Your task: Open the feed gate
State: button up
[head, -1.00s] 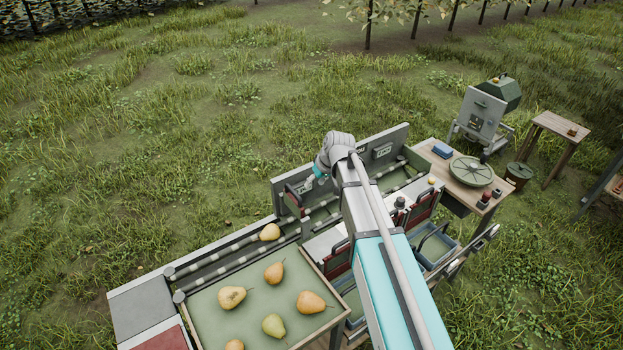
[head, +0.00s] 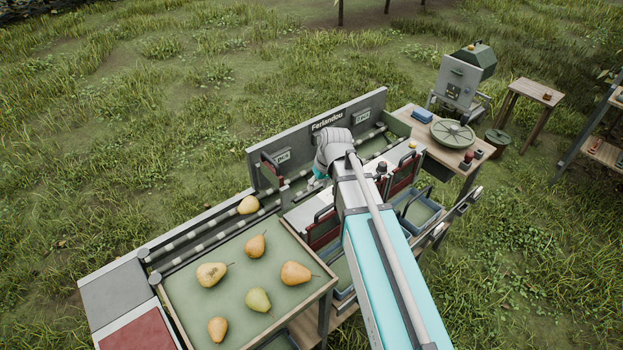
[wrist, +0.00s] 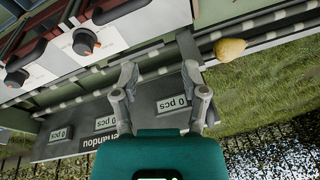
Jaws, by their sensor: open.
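My gripper (head: 318,181) is over the lane to the right of this gate, mostly hidden behind my arm. In the wrist view my gripper (wrist: 160,80) is open, its two fingers apart with nothing seen between them. The same pear (wrist: 229,49) lies on the rollers to the right of the fingers.
A green tray (head: 225,325) with several pears is at the front left. The back panel (head: 327,134) carries count displays. Red gates with dark handles (wrist: 86,42) line the near side.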

jog(key=s+d+f+m+g+h+b, duration=0.1)
jog(key=s+d+f+m+b, duration=0.1)
jog(key=s+d+f+b, duration=0.4)
jog(key=s+f+b, duration=0.2)
jog(key=s+f, duration=0.1)
jog(key=shift+s+d+m+h, duration=0.35)
jog(key=shift+d+m+h, duration=0.05)
jog(key=s+d, duration=0.2)
jog(key=s, duration=0.1)
jog(key=shift+f+m, duration=0.1)
jog(key=shift+m, duration=0.3)
